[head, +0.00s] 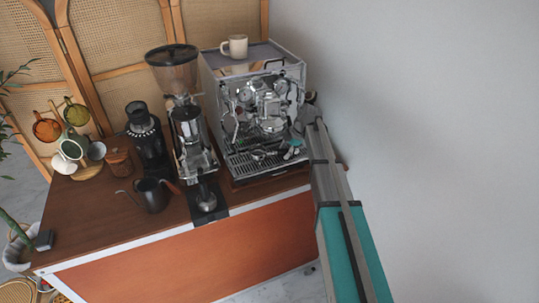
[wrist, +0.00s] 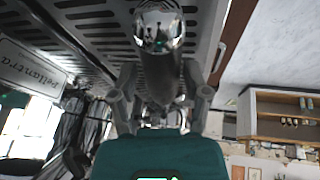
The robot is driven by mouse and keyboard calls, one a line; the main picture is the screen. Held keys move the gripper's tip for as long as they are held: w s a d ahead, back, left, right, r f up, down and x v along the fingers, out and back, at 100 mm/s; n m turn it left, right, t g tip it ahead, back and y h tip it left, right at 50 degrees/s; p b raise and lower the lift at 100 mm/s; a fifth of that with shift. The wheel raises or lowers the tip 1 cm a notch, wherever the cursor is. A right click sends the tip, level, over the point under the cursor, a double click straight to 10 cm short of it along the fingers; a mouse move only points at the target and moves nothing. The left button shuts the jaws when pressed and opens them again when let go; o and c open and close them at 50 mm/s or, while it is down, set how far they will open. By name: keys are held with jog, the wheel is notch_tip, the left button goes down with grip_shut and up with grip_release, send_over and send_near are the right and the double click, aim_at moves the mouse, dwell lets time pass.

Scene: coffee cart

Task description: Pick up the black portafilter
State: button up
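The portafilter shows in the wrist view as a shiny chrome head (wrist: 160,27) with a dark handle that runs down toward my gripper (wrist: 160,78). The gripper's two grey fingers stand on either side of the handle, with what look like narrow gaps, so it appears open around it. In the head view the portafilter (head: 262,154) lies on the espresso machine's drip tray. My gripper (head: 294,150) reaches in at the tray's right side. Its fingertips are too small there to make out.
The chrome espresso machine (head: 288,68) stands close behind the gripper, with a cup (head: 236,46) on top. A grinder (head: 185,125) stands to its left. A dark kettle (head: 152,196) is near the wooden counter's (head: 95,225) front. A bare wall is on the right.

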grip_shut()
jog(key=shift+r, duration=0.1)
jog(key=shift+r+p, duration=0.3)
jog(key=shift+p, duration=0.1)
jog(key=s+d, duration=0.2)
jog(key=s, duration=0.6)
jog(key=s+d, duration=0.3)
jog(key=s, duration=0.6)
jog(key=shift+d, duration=0.3)
jog(key=shift+f, duration=0.1)
jog(key=shift+s, duration=0.2)
